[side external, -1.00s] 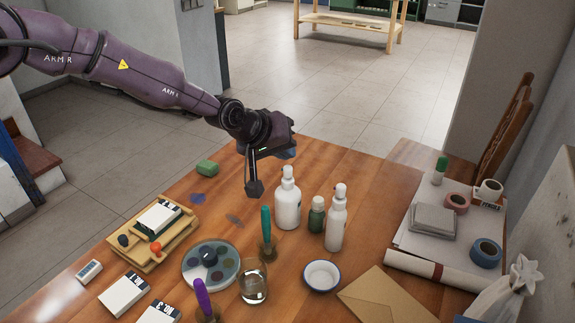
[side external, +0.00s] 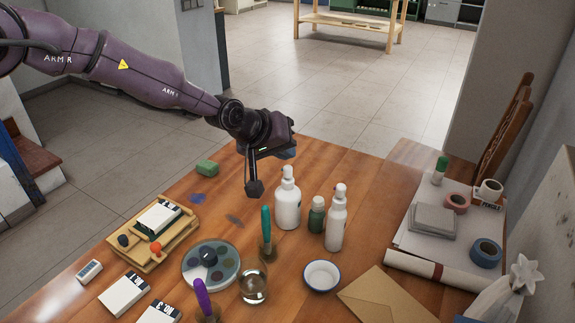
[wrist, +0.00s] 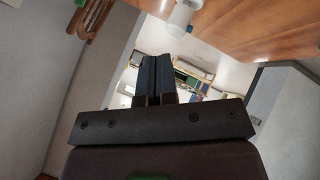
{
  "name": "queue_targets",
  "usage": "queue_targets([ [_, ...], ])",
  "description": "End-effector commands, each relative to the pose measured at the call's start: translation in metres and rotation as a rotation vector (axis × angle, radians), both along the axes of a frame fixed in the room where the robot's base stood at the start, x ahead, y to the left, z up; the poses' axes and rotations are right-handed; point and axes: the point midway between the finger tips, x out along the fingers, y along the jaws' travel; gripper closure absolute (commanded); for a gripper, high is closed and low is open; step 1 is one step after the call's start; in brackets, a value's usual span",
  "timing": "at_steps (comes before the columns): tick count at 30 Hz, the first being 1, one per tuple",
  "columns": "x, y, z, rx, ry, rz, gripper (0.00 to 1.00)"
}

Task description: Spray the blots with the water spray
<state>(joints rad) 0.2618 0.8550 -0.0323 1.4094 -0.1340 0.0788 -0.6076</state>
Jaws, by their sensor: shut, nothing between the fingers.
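Two white bottles stand upright on the wooden table: a wider one (side external: 287,207) and a slimmer one (side external: 336,222) to its right. I cannot tell for sure which is the water spray. A blue blot (side external: 198,198) and a grey-brown blot (side external: 235,219) lie on the wood left of the bottles. My gripper (side external: 288,153) is above the table's far part, behind and above the wider bottle, not touching it. In the wrist view its dark fingers (wrist: 157,64) are together and empty, and a white bottle (wrist: 181,18) shows beyond them.
A small green bottle (side external: 317,215) stands between the white ones. In front are a teal-handled tool (side external: 266,226), a glass (side external: 253,285), a paint palette (side external: 193,277) and a white bowl (side external: 322,275).

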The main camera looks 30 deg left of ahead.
Motion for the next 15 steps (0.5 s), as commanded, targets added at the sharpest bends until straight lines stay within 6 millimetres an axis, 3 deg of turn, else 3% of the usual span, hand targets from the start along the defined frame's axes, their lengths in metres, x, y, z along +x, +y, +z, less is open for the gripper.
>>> queue_targets([
  [15, -0.0001, 0.0, -0.0047, 0.0, 0.001, 0.0, 1.0],
])
